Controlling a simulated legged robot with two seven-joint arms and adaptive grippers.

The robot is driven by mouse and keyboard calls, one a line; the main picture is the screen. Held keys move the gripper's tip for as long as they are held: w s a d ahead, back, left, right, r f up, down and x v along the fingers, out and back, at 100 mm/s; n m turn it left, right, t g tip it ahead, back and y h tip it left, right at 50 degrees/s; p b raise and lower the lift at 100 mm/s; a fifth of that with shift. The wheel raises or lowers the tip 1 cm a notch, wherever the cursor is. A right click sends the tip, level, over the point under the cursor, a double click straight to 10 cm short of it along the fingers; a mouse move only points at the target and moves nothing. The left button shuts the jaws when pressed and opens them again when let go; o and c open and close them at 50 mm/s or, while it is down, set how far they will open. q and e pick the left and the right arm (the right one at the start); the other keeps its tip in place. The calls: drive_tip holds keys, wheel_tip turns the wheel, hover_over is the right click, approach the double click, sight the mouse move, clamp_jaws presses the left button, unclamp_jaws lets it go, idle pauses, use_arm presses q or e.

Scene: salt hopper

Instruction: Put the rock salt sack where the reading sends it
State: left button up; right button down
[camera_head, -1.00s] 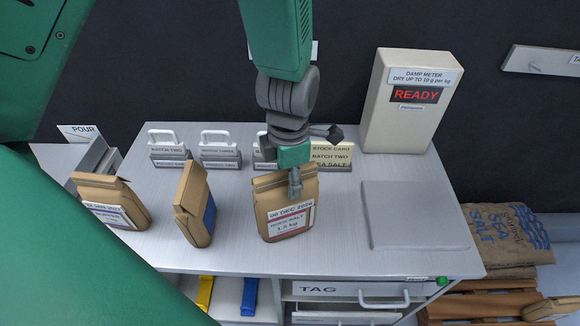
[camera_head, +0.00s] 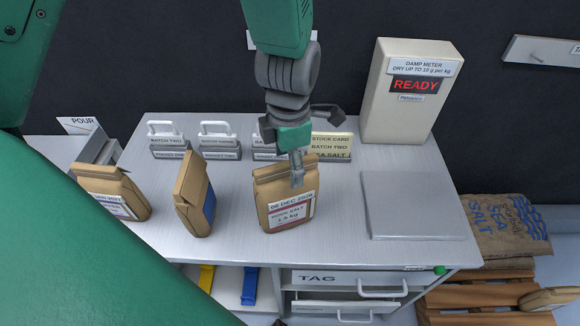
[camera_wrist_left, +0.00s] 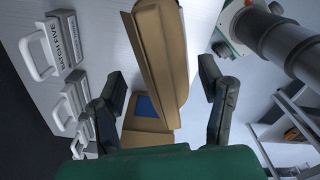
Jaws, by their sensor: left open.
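The rock salt sack (camera_head: 287,208) is a brown paper sack with a white label dated 06 DEC 2026. It stands upright near the bench's front middle. My left gripper (camera_head: 298,148) is open at its top; one finger reaches down over the sack's upper front. In the left wrist view the sack (camera_wrist_left: 163,45) shows between the two spread fingers (camera_wrist_left: 168,92); I cannot tell whether they touch it. The damp meter (camera_head: 408,95) at the back right reads READY in red. A stock card (camera_head: 331,147) reads BATCH TWO, SEA SALT.
Two other brown sacks (camera_head: 190,195) (camera_head: 112,190) stand to the left. Handled batch blocks (camera_head: 168,142) line the back. A grey plate (camera_head: 412,209) lies bare at right. A TAG drawer (camera_head: 335,278) is below. A sea salt bag (camera_head: 505,225) lies on a pallet.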

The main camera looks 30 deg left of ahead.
use_arm(q)
drive_tip(key=r, duration=0.9)
drive_tip(key=shift+d+r+p, duration=0.2)
drive_tip(key=shift+r+p, duration=0.1)
drive_tip(key=shift+p, duration=0.05)
drive_tip(key=shift+r, duration=0.3)
drive_tip(key=shift+s, duration=0.1)
